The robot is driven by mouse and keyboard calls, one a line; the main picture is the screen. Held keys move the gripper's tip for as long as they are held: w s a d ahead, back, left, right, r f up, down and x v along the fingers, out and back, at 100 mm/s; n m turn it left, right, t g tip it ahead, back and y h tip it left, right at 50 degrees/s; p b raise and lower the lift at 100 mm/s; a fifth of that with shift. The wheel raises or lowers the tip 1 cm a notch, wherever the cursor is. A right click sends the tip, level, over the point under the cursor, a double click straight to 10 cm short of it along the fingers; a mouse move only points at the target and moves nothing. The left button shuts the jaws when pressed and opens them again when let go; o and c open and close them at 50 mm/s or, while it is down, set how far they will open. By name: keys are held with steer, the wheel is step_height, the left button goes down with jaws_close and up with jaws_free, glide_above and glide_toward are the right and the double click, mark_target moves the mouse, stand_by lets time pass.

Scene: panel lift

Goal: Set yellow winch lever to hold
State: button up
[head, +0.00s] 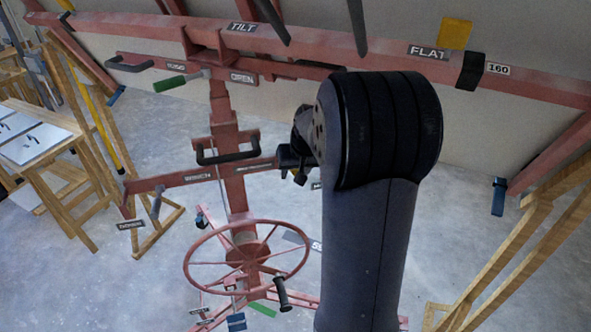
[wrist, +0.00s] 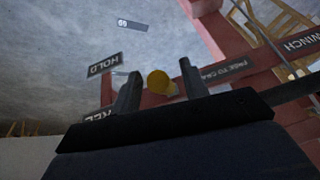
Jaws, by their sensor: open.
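The yellow winch lever (wrist: 158,80) shows in the wrist view as a rounded yellow knob, seen between the two fingers of my open gripper (wrist: 160,86). I cannot tell whether the fingers touch it. A HOLD label (wrist: 104,64) is to the upper left of the knob. A second label (wrist: 95,115), partly hidden by my gripper, is below HOLD and likely reads FREE. In the head view my gripper (head: 290,158) is at the right part of the red crossbar marked WINCH (head: 198,175).
A red spoked handwheel (head: 245,255) is below the crossbar. A green-gripped lever (head: 172,84) and a dark handle (head: 228,150) are on the lift's frame. The long red upper beam (head: 330,45) crosses behind my arm. Wooden trestles stand at both sides, with bare floor (head: 165,120) between.

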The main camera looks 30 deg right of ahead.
steer(key=shift+c, duration=0.2)
jaws_close()
stand_by(0.3)
